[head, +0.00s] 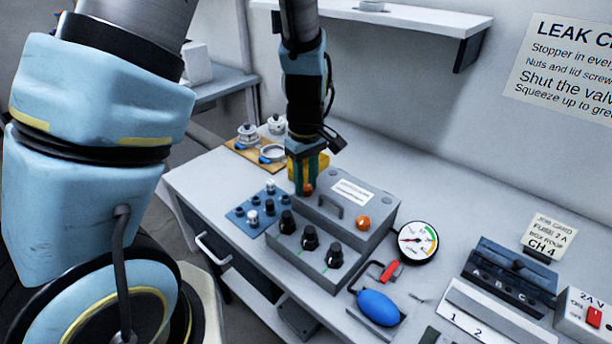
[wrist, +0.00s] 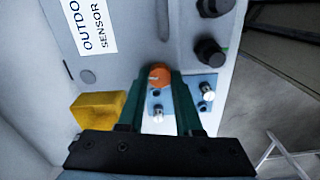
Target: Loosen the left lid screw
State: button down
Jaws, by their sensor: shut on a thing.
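The grey sensor box (head: 340,208) stands on the bench with a handle and a white label on its lid. The left lid screw (head: 308,188) has an orange head and sits at the lid's left end. My gripper (head: 307,182) points down over it, with its green fingers shut on the screw head. In the wrist view the orange screw head (wrist: 160,75) shows between the fingertips (wrist: 159,78). The right lid screw (head: 362,223), also orange, is apart from my gripper. The screw's shaft is hidden.
A yellow block (wrist: 98,110) stands close beside my gripper. Black knobs (head: 310,238) line the box's front. A blue fitting plate (head: 254,212) lies to the left, a wooden tray (head: 240,150) behind it. A gauge (head: 417,242) and blue bulb (head: 378,307) are to the right.

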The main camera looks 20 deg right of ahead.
aim_at(306, 187)
jog(key=shift+n+p, duration=0.5)
jog(key=shift+n, duration=0.5)
jog(key=c, duration=0.6)
grip_release()
notch_tip(306, 187, up, 11)
jog(key=shift+f+b, duration=0.1)
jog(key=shift+b, duration=0.4)
